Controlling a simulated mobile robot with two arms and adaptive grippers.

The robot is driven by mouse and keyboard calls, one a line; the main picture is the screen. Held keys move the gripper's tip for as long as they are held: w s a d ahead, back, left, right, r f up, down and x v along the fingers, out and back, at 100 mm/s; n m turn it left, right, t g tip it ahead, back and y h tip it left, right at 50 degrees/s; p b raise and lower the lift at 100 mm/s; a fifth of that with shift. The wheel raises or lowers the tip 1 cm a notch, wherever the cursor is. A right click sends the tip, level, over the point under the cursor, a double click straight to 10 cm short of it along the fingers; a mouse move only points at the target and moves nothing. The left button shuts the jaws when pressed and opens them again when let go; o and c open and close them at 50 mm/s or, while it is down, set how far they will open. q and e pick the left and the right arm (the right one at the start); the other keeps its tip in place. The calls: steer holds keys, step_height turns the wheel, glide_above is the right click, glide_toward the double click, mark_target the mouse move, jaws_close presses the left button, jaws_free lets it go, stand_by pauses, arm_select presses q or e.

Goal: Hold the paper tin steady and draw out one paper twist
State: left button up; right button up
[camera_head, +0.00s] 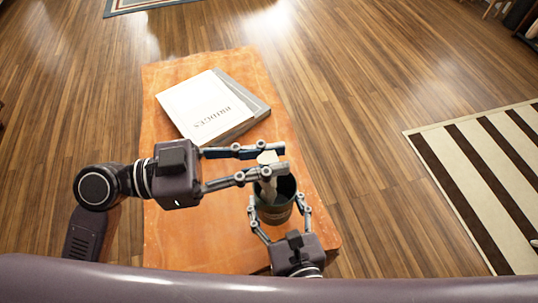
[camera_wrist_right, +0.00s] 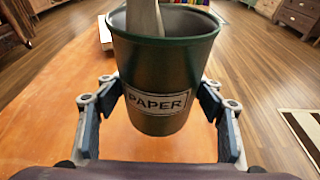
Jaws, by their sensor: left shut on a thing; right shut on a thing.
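The dark green paper tin (camera_head: 285,208) stands upright at the right side of the orange table, its "PAPER" label facing my right wrist camera (camera_wrist_right: 165,75). My right gripper (camera_head: 277,208) is shut around the tin's sides from the near side, one finger on each side. A pale paper twist (camera_head: 267,158) stands in the tin's mouth; its lower part also shows in the right wrist view (camera_wrist_right: 145,18), still inside the rim. My left gripper (camera_head: 275,161) comes from the left and is shut on the twist above the tin. The twist's bottom end is hidden inside the tin.
The orange table (camera_head: 185,235) carries a white book marked "BRIDGES" (camera_head: 205,105) on a grey one, behind my left gripper. The table's front left is clear. A striped rug (camera_head: 480,165) lies on the wooden floor to the right.

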mark_target(280, 216)
steer(key=o, duration=1.3)
steer(key=shift+v, duration=3.75)
